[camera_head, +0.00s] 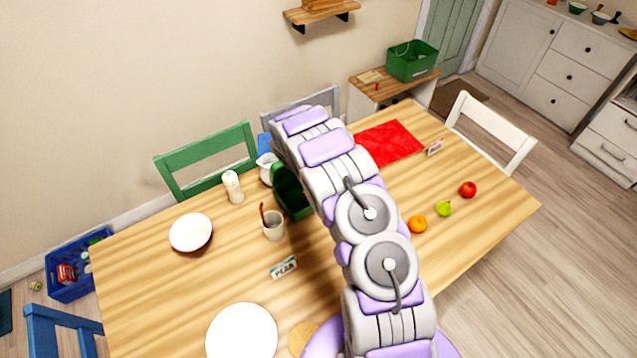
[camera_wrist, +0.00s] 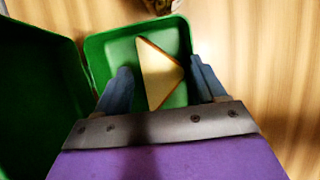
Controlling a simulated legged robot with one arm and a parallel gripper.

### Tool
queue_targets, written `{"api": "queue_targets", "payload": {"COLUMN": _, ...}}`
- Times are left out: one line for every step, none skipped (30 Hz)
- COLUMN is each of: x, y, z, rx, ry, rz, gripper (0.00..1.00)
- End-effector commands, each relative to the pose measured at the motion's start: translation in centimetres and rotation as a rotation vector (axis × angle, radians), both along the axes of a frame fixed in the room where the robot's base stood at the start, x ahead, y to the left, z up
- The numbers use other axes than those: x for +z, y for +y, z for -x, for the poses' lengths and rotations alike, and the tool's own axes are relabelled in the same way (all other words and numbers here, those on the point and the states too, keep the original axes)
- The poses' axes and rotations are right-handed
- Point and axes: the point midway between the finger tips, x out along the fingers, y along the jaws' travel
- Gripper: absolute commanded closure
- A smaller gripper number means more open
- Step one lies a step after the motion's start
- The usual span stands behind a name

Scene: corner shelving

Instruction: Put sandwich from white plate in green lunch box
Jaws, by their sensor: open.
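The triangular sandwich (camera_wrist: 158,72) is inside the open green lunch box (camera_wrist: 118,48) in the wrist view, with pale faces and a brown crust edge. My gripper (camera_wrist: 161,72) is open above the box, with one blue-grey finger on each side of the sandwich and gaps between. The box's dark green lid (camera_wrist: 35,75) stands open at the left. In the head view the lunch box (camera_head: 291,196) is partly hidden by my arm, and my gripper and the sandwich are hidden. The white plate (camera_head: 242,336) at the front of the table is bare.
Near the box on the wooden table are a mug (camera_head: 272,225), a white pitcher (camera_head: 267,168) and a candle (camera_head: 233,186). An orange (camera_head: 417,224), a pear (camera_head: 444,208) and an apple (camera_head: 468,189) lie at right.

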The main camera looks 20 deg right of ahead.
Motion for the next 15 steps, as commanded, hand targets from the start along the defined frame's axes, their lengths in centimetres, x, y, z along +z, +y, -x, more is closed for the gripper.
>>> {"api": "queue_targets", "payload": {"x": -0.1, "y": 0.0, "z": 0.2, "rx": -0.002, "ry": 0.004, "rz": 0.000, "gripper": 0.27}}
{"api": "queue_targets", "payload": {"x": 0.0, "y": 0.0, "z": 0.2, "rx": -0.002, "ry": 0.004, "rz": 0.000, "gripper": 0.27}}
{"api": "queue_targets", "payload": {"x": 0.2, "y": 0.0, "z": 0.1, "rx": -0.001, "ry": 0.003, "rz": 0.000, "gripper": 0.27}}
{"api": "queue_targets", "payload": {"x": 0.4, "y": 0.0, "z": 0.1, "rx": -0.001, "ry": 0.003, "rz": 0.000, "gripper": 0.27}}
{"api": "queue_targets", "payload": {"x": 0.7, "y": 0.0, "z": 0.1, "rx": -0.001, "ry": 0.002, "rz": 0.000, "gripper": 0.27}}
{"api": "queue_targets", "payload": {"x": 1.2, "y": 0.0, "z": 0.1, "rx": 0.000, "ry": 0.001, "rz": 0.000, "gripper": 0.27}}
{"api": "queue_targets", "payload": {"x": 1.7, "y": 0.2, "z": 0.1, "rx": 0.001, "ry": 0.001, "rz": 0.001, "gripper": 0.27}}
{"api": "queue_targets", "payload": {"x": 2.3, "y": 0.5, "z": 0.2, "rx": 0.001, "ry": 0.002, "rz": 0.001, "gripper": 0.27}}
{"api": "queue_targets", "payload": {"x": 3.0, "y": 0.7, "z": 0.3, "rx": 0.001, "ry": 0.003, "rz": 0.002, "gripper": 0.27}}
{"api": "queue_targets", "payload": {"x": 3.6, "y": 1.0, "z": 0.4, "rx": 0.001, "ry": 0.003, "rz": 0.002, "gripper": 0.27}}
{"api": "queue_targets", "payload": {"x": 4.3, "y": 1.3, "z": 0.4, "rx": 0.000, "ry": 0.003, "rz": 0.001, "gripper": 0.27}}
{"api": "queue_targets", "payload": {"x": 5.2, "y": 1.6, "z": 0.4, "rx": 0.001, "ry": 0.001, "rz": 0.001, "gripper": 0.27}}
{"api": "queue_targets", "payload": {"x": 5.9, "y": 1.8, "z": 0.5, "rx": 0.001, "ry": 0.001, "rz": 0.001, "gripper": 0.27}}
{"api": "queue_targets", "payload": {"x": 6.5, "y": 2.1, "z": 0.5, "rx": 0.001, "ry": 0.000, "rz": 0.001, "gripper": 0.27}}
{"api": "queue_targets", "payload": {"x": 7.2, "y": 2.4, "z": 0.5, "rx": 0.002, "ry": 0.001, "rz": 0.001, "gripper": 0.27}}
